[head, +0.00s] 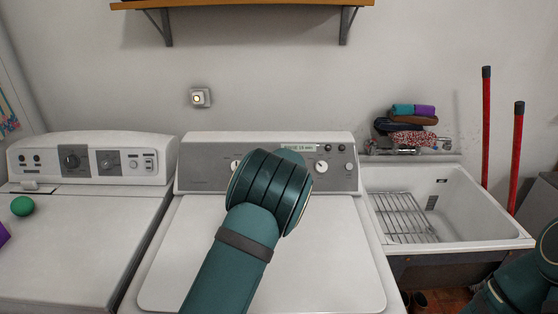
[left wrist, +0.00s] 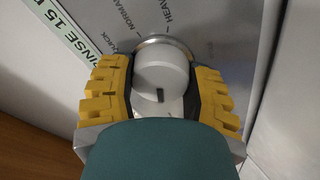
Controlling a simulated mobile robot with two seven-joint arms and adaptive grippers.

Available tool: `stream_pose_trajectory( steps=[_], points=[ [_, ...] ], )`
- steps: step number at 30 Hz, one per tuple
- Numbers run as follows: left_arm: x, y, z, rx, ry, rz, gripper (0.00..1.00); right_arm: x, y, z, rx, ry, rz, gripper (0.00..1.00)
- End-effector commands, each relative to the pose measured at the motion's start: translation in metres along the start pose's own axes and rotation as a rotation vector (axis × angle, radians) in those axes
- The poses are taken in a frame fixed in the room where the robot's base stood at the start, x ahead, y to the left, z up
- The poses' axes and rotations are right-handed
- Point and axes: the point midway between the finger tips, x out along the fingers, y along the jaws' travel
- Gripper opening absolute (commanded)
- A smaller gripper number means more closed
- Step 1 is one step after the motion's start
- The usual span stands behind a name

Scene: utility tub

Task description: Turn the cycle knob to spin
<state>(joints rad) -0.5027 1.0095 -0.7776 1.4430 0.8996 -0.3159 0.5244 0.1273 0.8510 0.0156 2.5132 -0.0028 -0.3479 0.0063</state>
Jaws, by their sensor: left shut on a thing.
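The white round cycle knob (left wrist: 158,66) sits in a metal ring on the brushed grey panel (left wrist: 222,28) in the left wrist view. My left gripper (left wrist: 161,74) has its yellow ribbed fingers on both sides of the knob and is shut on it. A dark mark on the knob faces the lower side of that view. In the head view my left arm covers the gripper and held knob in front of the middle machine's panel (head: 207,177). My right gripper is out of view.
Other white knobs (head: 321,166) and small buttons are on the same panel, near a RINSE label (head: 298,148). Another white machine (head: 75,235) with a green ball (head: 22,206) stands left. A utility tub (head: 460,244) with a wire rack is right. A shelf (head: 245,5) hangs above.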

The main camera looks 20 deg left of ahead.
Motion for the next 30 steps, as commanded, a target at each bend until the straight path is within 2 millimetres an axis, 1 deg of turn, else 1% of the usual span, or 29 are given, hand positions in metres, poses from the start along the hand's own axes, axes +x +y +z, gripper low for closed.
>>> stream_pose_trajectory(
  steps=[1, 3, 12, 21, 30],
  points=[
    [-0.001, 0.001, -0.004, -0.044, 0.005, -0.009, 0.17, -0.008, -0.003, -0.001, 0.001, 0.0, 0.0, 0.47],
    [-0.001, 0.001, -0.003, -0.112, 0.008, -0.02, 0.17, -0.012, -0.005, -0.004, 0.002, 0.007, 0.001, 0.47],
    [0.0, -0.001, -0.003, -0.393, 0.024, -0.064, 0.17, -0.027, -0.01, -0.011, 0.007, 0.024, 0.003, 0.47],
    [0.001, -0.002, -0.001, -0.642, 0.037, -0.103, 0.17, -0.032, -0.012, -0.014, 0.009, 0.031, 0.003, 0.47],
    [0.001, -0.003, 0.0, -0.801, 0.046, -0.129, 0.17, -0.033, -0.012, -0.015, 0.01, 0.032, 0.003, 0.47]
  ],
)
